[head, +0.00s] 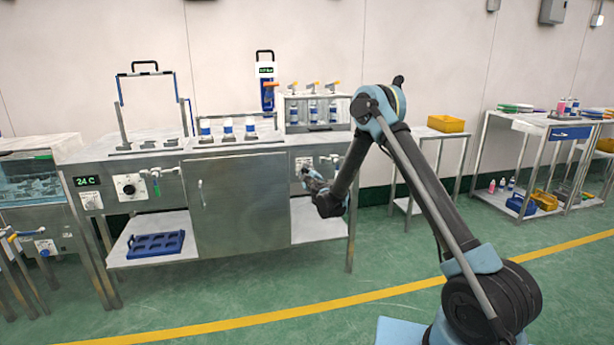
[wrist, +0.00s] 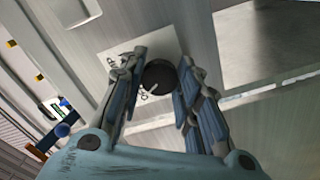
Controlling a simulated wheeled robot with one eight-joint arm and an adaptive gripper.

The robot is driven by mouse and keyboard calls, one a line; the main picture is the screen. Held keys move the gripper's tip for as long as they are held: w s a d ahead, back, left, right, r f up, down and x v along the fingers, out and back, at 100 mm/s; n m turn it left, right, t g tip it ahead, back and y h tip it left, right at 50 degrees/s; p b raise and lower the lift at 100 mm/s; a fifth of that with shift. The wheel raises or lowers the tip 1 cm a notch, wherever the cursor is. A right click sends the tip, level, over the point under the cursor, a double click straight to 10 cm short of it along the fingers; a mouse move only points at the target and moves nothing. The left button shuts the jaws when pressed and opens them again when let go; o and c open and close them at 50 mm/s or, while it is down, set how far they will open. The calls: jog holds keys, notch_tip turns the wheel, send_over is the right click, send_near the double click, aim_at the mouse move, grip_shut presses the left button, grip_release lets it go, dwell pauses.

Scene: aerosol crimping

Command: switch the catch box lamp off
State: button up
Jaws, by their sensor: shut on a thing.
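A round black knob (wrist: 160,75) sits on a white plate (wrist: 118,56) with dark lettering in the wrist view. The knob's white pointer line points toward the lower left of that view, near some of the lettering, which I cannot read fully. My gripper (wrist: 158,82) has a finger on each side of the knob and is shut on it. In the head view my gripper (head: 308,174) is at the front panel of the steel bench, right of the cabinet door, and hides the knob. The white plate (head: 304,162) shows just above it. I cannot make out a catch box lamp.
The steel bench (head: 240,149) carries bottles in holders and a frame. Its cabinet door (head: 241,205) is closed. A valve with a handle (head: 333,159) juts out right of the plate. Another knob (head: 128,187) is at the left.

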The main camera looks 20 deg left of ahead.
jog(key=shift+s, duration=0.1)
jog(key=o, duration=1.1)
jog(key=v, duration=1.1)
jog(key=shift+s+d+f, duration=0.1)
jog(key=shift+s+d, duration=0.2)
